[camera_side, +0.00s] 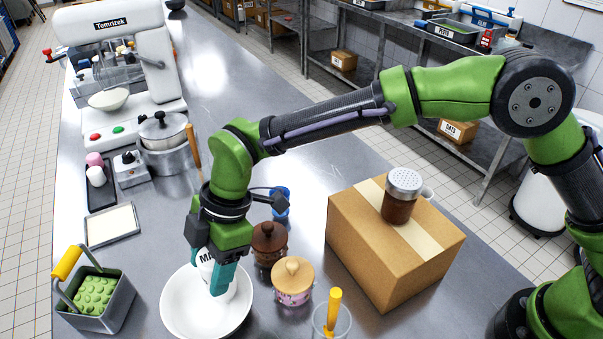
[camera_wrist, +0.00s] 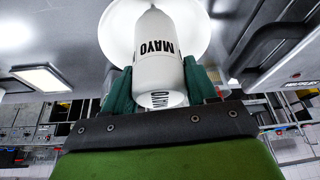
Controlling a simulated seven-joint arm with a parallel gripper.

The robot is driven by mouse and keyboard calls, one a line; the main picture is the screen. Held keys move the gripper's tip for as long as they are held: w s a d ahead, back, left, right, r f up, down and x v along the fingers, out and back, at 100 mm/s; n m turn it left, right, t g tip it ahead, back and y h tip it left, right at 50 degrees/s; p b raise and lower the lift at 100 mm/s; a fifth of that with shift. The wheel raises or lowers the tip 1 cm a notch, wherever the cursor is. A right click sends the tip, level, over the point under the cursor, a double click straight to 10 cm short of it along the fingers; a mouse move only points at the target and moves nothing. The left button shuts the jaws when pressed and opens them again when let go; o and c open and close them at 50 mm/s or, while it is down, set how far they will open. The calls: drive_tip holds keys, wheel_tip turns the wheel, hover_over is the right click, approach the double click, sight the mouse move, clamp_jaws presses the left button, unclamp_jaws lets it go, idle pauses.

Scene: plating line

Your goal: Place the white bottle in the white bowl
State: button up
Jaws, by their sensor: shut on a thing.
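The white bottle (camera_wrist: 158,55), printed MAYO, is held between the teal fingers of my gripper (camera_wrist: 160,85). In the side view the gripper (camera_side: 217,278) is at the white bowl (camera_side: 178,312), and the bottle (camera_side: 206,262) is partly hidden by the fingers. The bottle's lower part overlaps the inside of the bowl; I cannot tell whether it touches the bottom. In the wrist view the bowl (camera_wrist: 112,40) lies beyond the far end of the bottle.
A caddy with a yellow handle (camera_side: 105,312) stands left of the bowl. A pink jar with a wooden knob (camera_side: 293,285), a brown jar (camera_side: 270,245) and a glass with a yellow tool (camera_side: 332,318) stand right. A cardboard box (camera_side: 365,255) carries a shaker (camera_side: 400,197).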

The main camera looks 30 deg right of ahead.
drive_tip(key=shift+f, duration=0.2)
drive_tip(key=shift+f, duration=0.1)
drive_tip(key=o, duration=0.8)
